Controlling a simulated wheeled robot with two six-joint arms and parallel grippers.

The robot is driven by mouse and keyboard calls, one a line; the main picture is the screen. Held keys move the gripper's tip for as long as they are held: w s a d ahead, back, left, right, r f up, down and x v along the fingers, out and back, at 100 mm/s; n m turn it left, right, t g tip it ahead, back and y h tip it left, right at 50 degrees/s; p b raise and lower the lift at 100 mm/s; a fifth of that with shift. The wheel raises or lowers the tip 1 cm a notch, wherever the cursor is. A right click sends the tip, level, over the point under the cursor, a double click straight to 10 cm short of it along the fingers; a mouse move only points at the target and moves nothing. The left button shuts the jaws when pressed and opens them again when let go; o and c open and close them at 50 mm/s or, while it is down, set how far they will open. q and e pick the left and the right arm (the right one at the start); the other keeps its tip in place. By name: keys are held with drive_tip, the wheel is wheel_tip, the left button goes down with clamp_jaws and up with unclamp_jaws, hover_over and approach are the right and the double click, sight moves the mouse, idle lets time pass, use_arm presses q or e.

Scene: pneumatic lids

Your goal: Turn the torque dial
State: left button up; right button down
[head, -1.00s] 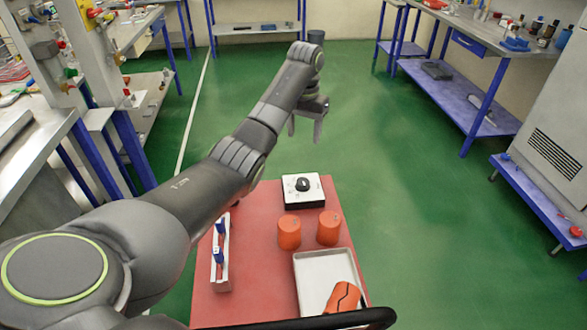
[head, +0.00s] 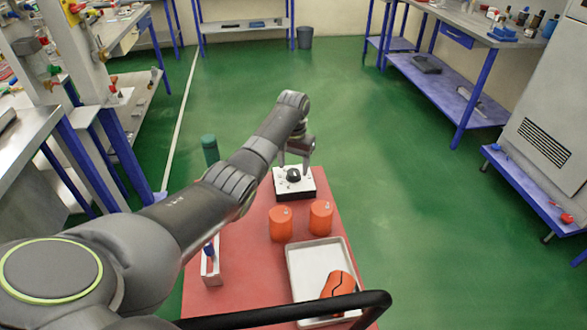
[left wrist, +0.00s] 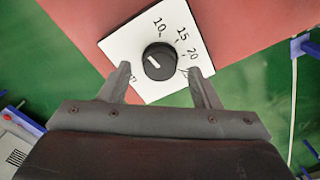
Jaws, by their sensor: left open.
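The torque dial is a black round knob (head: 293,174) on a white-topped box (head: 307,188) at the far end of the red table. In the left wrist view the knob (left wrist: 159,62) has a short white pointer line, and the plate (left wrist: 122,43) shows 10, 15 and 20. Other markings are partly hidden by the fingers. The pointer line slants to the upper left. My left gripper (head: 295,160) is open above the box. In the left wrist view its fingers (left wrist: 160,74) stand on either side of the knob, apart from it. My right gripper is out of view.
Two orange cylinders (head: 281,225) (head: 321,218) stand just in front of the box. A pale tray (head: 302,268) holds an orange and black object (head: 339,286). A small rack (head: 211,265) stands at the left, and a green cylinder (head: 210,150) shows behind my arm.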

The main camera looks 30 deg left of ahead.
use_arm(q)
drive_tip(key=shift+f, duration=1.1)
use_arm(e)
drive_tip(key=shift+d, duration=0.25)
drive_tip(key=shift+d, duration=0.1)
use_arm(q)
drive_tip(key=c, duration=1)
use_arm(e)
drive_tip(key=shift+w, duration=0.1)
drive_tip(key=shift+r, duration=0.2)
